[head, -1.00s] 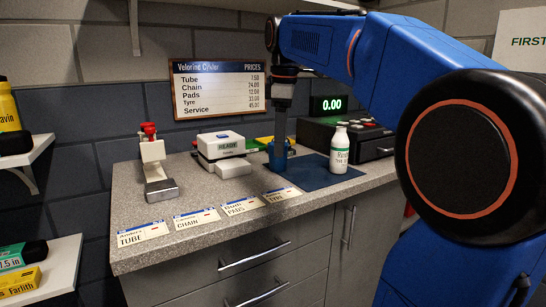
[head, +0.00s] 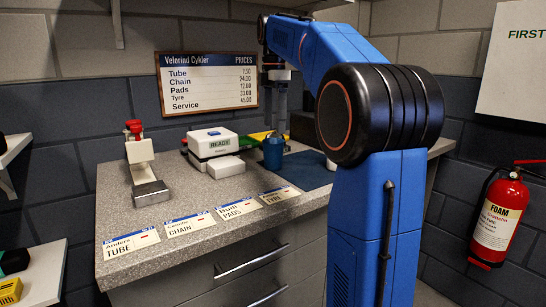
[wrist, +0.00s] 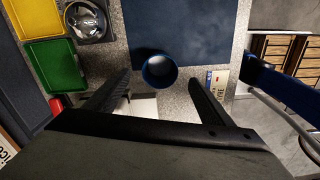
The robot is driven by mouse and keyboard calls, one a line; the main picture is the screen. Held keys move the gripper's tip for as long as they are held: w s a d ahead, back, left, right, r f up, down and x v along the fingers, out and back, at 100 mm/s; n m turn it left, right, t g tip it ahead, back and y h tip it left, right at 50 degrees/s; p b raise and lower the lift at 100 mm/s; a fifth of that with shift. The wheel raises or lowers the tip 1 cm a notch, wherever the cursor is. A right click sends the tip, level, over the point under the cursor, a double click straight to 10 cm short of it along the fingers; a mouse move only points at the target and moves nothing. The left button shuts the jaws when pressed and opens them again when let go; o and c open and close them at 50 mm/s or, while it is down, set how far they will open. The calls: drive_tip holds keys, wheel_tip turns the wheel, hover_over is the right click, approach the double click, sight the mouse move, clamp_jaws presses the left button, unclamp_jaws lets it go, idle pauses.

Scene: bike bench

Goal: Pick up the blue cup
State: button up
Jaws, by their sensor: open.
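The blue cup (head: 273,153) stands upright on the counter (head: 190,205), at the left edge of the dark blue mat (head: 308,172). In the wrist view the cup (wrist: 160,72) is seen from above, dark inside, just ahead of the fingertips and roughly centred between them. My gripper (wrist: 160,85) is open and empty, with its two black fingers spread wide. In the head view my gripper (head: 275,108) hangs pointing down, above or behind the cup. The cup's near side is in clear view.
A white boxy device (head: 212,145) and a red-topped stand (head: 142,165) are left of the cup. Price cards (head: 238,209) line the front edge. Yellow (wrist: 36,17) and green (wrist: 54,65) trays lie nearby. My arm hides most of the white bottle and the black register.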

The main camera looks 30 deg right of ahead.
sight(273, 153)
wheel_tip(273, 153, down, 11)
drive_tip(key=shift+a+f, duration=0.15)
idle(0.5)
drive_tip(key=shift+c, duration=0.5)
drive_tip(key=c, duration=1.1)
